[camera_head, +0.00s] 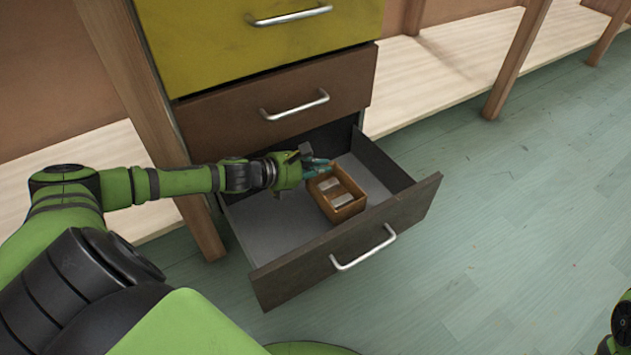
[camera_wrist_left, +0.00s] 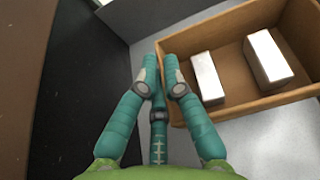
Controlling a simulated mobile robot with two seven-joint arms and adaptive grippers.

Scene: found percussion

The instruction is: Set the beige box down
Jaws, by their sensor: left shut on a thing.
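The beige box (camera_head: 349,212) is an open-topped, tan box inside the pulled-out bottom drawer (camera_head: 275,235). Two pale blocks lie in it. In the left wrist view, the teal fingers (camera_wrist_left: 163,80) pinch the wall of the box (camera_wrist_left: 255,103), one finger on each side. The box looks level and low in the drawer; I cannot tell whether its underside touches the drawer floor. My right gripper's fingers do not show.
A brown drawer (camera_head: 300,98) and a yellow drawer (camera_head: 260,40) above are shut. The open drawer's front panel (camera_head: 415,210) and side walls surround the box. Bare drawer floor lies left of and behind the box. A wooden leg stands left of the drawers.

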